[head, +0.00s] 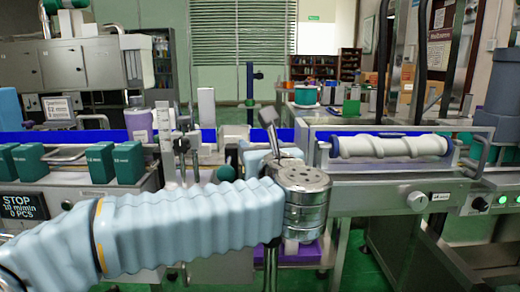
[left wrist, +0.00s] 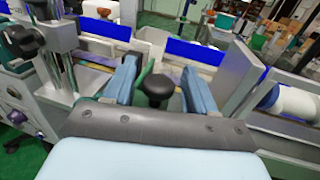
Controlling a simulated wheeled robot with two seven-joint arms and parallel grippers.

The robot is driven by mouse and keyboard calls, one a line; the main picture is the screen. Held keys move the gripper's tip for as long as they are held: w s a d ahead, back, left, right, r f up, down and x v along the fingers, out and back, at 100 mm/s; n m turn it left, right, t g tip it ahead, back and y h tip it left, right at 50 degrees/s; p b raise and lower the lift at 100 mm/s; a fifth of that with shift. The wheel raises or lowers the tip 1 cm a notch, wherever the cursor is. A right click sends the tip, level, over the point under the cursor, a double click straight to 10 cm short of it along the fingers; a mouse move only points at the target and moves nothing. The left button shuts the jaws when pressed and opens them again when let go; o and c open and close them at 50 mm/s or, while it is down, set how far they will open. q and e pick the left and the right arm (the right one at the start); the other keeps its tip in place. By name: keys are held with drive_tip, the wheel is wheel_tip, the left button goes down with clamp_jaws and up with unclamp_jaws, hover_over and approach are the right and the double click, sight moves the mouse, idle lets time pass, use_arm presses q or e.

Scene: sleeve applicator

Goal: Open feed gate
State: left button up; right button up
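A black round knob (left wrist: 158,87) on a green lever shows in the left wrist view, between the two blue fingers of my left gripper (left wrist: 160,70). The fingers are open, with a gap visible on each side of the knob. In the head view my left arm comes in from the left, and its metal wrist (head: 303,195) is at the middle, in front of the conveyor. I cannot tell which part is the feed gate itself. My right gripper is not in view.
A blue-edged conveyor (head: 80,138) runs behind my arm. A white roller (head: 390,146) lies in the machine frame at right. Several green blocks (head: 128,162) and a display reading STOP (head: 24,205) are at left. A vertical post (left wrist: 40,45) stands left of the fingers.

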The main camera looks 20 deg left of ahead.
use_arm(q)
drive_tip(key=shift+o, duration=0.2)
drive_tip(key=shift+s, duration=0.1)
drive_tip(key=b+v, duration=0.2)
drive_tip(key=v, duration=1.1)
drive_tip(key=shift+s, duration=0.25)
drive_tip(key=shift+d, duration=0.15)
